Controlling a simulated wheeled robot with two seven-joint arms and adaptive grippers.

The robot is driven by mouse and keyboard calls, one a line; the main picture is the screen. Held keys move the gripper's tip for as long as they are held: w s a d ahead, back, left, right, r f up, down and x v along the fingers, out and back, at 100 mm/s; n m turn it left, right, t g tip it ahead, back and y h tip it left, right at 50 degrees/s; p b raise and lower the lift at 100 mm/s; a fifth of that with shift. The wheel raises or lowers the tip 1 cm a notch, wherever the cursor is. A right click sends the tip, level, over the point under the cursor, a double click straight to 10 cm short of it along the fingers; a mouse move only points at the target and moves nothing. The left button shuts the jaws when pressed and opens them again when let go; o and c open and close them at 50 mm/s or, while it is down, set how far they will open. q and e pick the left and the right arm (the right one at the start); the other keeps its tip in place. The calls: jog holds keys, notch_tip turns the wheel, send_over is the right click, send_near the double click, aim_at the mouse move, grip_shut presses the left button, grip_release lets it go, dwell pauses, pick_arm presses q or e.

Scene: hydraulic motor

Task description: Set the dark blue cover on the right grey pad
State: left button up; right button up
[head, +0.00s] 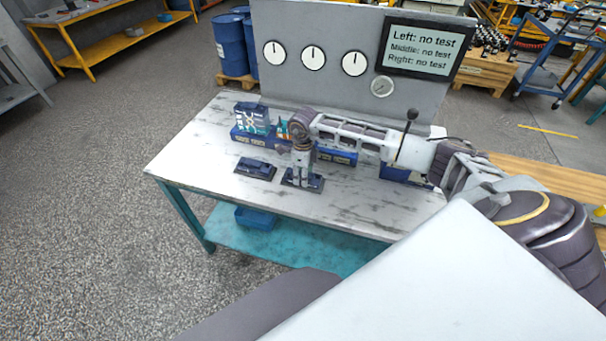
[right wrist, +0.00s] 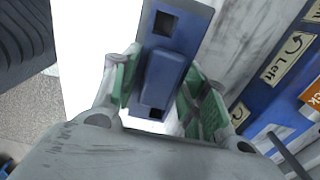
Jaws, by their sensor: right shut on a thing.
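My right gripper (head: 302,180) points down over the front middle of the workbench. It is shut on the dark blue cover (head: 314,184), which shows at its fingertips. In the right wrist view the cover (right wrist: 170,72) has a raised middle and square holes near its ends, and lies between the green finger pads of the gripper (right wrist: 150,90). A second dark blue piece (head: 256,169) lies flat on the bench to the left. I cannot make out a grey pad under the cover, or whether the cover touches anything below. My left gripper is not in view.
A grey panel (head: 330,85) with dials and a screen (head: 424,50) reading "no test" rises behind. The bench's front left is clear.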

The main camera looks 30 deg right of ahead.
jog(key=o, duration=1.5)
jog(key=shift+r, duration=6)
